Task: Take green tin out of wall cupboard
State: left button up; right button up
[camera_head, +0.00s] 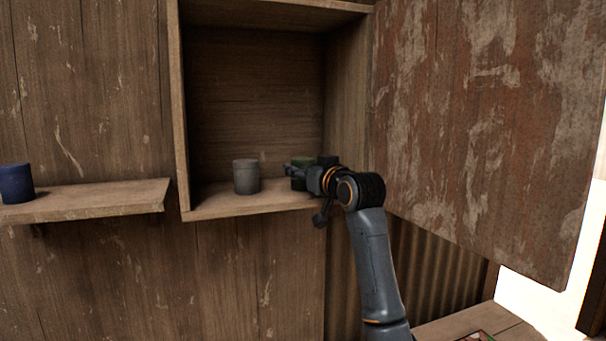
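The green tin (303,162) stands inside the open wall cupboard (184,140), at the right of its floor. My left gripper is out of view.
A grey tin (246,177) stands to the left of the green one on the cupboard floor. The cupboard door (480,120) hangs wide open on the right. A wall shelf (100,199) with a blue tin (16,184) is at the left.

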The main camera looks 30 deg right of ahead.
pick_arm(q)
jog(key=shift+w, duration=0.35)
pick_arm(e)
jog(key=c, duration=0.4)
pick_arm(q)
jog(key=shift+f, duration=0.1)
pick_arm(e)
jog(key=shift+r, duration=0.1)
